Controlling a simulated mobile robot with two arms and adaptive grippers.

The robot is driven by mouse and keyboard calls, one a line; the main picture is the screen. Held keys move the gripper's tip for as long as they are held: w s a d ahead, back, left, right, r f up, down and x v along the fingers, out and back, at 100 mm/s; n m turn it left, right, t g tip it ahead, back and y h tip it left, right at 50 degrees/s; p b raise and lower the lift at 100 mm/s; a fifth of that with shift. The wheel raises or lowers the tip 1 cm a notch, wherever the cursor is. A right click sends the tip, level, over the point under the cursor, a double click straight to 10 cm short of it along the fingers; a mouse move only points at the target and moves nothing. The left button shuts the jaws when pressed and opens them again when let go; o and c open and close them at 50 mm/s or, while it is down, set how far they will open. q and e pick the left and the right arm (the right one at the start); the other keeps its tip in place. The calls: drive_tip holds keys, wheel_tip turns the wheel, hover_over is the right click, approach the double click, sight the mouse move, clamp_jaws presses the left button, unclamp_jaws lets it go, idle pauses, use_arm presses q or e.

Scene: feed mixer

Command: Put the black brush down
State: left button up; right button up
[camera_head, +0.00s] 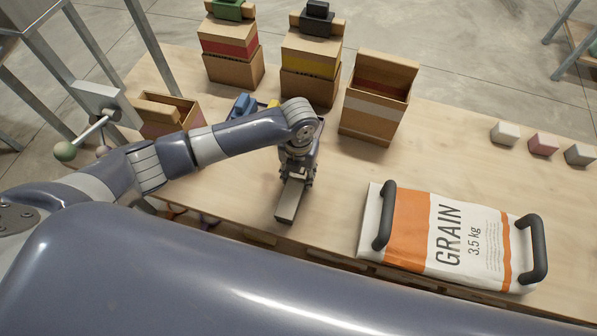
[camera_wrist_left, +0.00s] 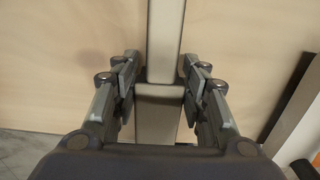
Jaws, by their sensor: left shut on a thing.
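My left gripper (camera_head: 296,178) is shut on a long narrow brush (camera_head: 290,203) above the near middle of the table. The brush shows a pale grey-beige back with dark edges; its underside is hidden. In the left wrist view, the two fingers (camera_wrist_left: 160,85) clasp the brush (camera_wrist_left: 165,40), which runs away from me between them. I cannot tell whether the brush touches the wooden table (camera_head: 225,180). My right gripper is not in view.
A grain bag (camera_head: 440,235) with black handles lies to the right. Boxes with red (camera_head: 230,50), yellow (camera_head: 311,65) and white (camera_head: 375,100) stripes stand behind. A blue item (camera_head: 242,106) lies behind my arm. Small blocks (camera_head: 543,144) sit far right. Bare tabletop lies around the gripper.

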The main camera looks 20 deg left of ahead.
use_arm(q)
drive_tip(key=shift+w+f, duration=0.1)
drive_tip(key=shift+f, duration=0.3)
drive_tip(key=shift+f, duration=0.1)
drive_tip(key=o, duration=1.4)
drive_tip(key=shift+r, duration=0.25)
wheel_tip(320, 180, up, 12)
drive_tip(key=b, duration=0.1)
drive_tip(key=shift+f+b, duration=0.15)
drive_tip(key=shift+b, duration=0.2)
